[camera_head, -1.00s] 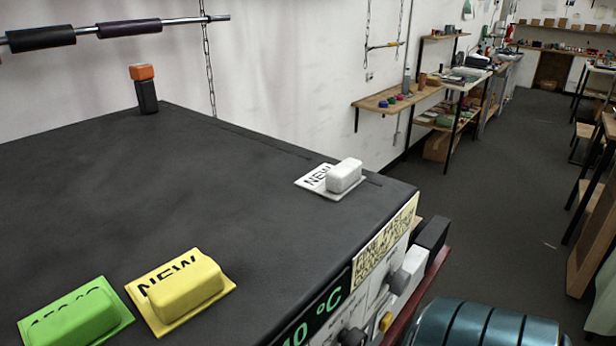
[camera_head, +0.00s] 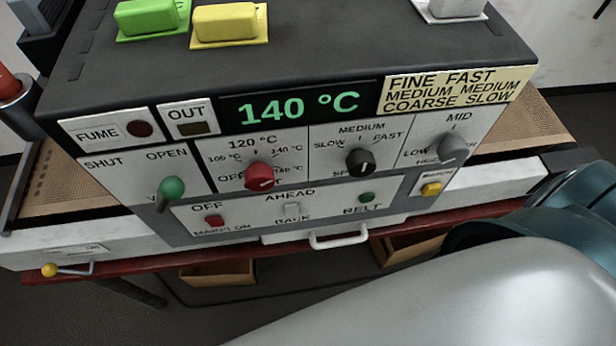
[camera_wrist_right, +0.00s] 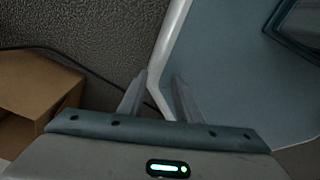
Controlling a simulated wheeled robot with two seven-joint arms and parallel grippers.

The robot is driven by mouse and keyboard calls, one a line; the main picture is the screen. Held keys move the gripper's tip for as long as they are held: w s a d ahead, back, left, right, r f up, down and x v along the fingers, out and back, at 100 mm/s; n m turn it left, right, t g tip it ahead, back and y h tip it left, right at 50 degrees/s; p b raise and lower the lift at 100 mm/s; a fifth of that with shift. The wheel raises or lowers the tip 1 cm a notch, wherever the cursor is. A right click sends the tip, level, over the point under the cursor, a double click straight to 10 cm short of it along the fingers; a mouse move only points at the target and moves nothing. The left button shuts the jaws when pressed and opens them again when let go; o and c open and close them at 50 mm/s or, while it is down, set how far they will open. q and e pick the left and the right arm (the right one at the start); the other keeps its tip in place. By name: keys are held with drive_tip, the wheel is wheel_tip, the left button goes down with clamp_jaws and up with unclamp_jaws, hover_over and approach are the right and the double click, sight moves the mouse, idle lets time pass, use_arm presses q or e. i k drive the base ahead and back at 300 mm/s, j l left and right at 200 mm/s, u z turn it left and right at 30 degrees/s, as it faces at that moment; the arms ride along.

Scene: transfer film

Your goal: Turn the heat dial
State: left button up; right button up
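The heat dial (camera_head: 260,176) is a red knob on the front panel of the dark-topped machine, in the head view. OFF and temperature marks with 120 °C at the top are printed around it; a pale mark shows on its lower right face. The green display (camera_head: 299,107) above reads 140 °C. No gripper touches the dial. My right arm reaches in from the lower right, its gripper outside the head view. In the right wrist view my right gripper (camera_wrist_right: 158,88) has its fingers apart, with a pale edge visible behind them. My left gripper is not in view.
A green-knobbed lever (camera_head: 171,188), a black knob (camera_head: 360,162), a grey knob (camera_head: 453,149) and a yellow button (camera_head: 431,189) surround the dial. A white handle (camera_head: 339,240) sticks out below. A cardboard box (camera_wrist_right: 35,95) lies left in the wrist view.

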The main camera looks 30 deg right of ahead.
sight(260, 176)
drive_tip(key=k+l, duration=0.55)
drive_tip(key=l, duration=0.15)
drive_tip(key=k+l+u, duration=0.15)
drive_tip(key=k+l, duration=0.45)
drive_tip(key=l, duration=0.1)
